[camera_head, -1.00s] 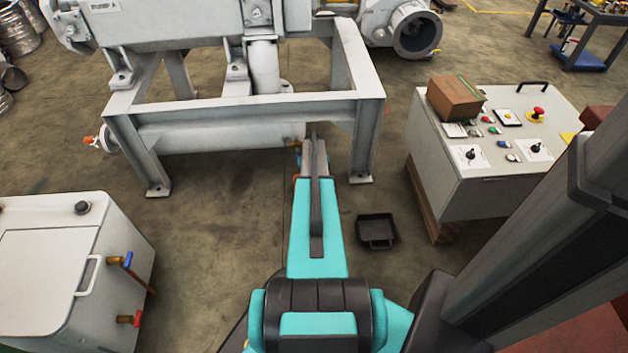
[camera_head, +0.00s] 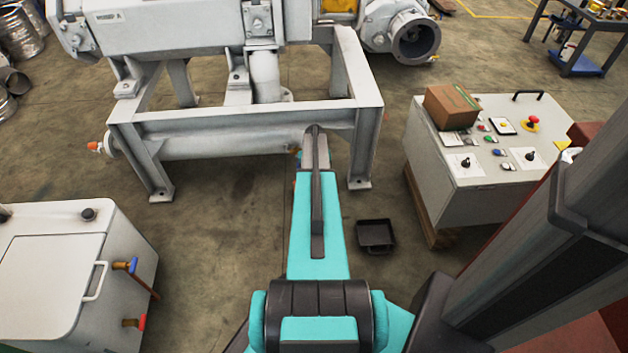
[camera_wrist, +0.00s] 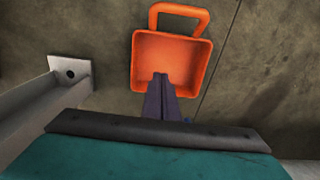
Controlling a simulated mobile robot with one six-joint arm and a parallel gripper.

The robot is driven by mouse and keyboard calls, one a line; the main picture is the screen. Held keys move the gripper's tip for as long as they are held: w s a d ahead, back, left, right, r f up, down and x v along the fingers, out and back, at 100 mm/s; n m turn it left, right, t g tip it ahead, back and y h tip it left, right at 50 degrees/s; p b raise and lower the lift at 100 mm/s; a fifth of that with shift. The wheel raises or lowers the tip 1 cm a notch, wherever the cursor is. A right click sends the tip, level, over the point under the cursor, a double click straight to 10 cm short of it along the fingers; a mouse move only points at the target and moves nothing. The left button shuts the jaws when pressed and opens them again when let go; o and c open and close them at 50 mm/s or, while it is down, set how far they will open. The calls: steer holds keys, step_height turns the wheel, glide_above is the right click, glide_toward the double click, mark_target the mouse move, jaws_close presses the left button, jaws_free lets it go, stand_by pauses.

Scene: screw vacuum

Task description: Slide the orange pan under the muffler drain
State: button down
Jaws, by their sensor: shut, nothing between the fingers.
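The orange pan (camera_wrist: 172,62) lies on the floor in the wrist view, its loop handle pointing to the top of the picture. My gripper (camera_wrist: 161,78) is shut and empty; its fingertips overlap the pan's near side, and I cannot tell whether they touch it. In the head view my own arm hides the fingertips and most or all of the pan. The muffler (camera_head: 215,143) looks to be the horizontal grey cylinder under the pump's steel frame. I cannot clearly make out its drain.
A frame foot (camera_wrist: 72,75) stands left of the pan in the wrist view. A black pan (camera_head: 376,235) lies on the floor right of my arm. A control console (camera_head: 480,165) stands at the right, a white cabinet (camera_head: 60,265) at the left. Floor between cabinet and arm is clear.

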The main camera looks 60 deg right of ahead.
steer(key=c, duration=2.3)
jaws_free()
steer(key=shift+o, duration=0.2)
steer(key=shift+m, duration=0.3)
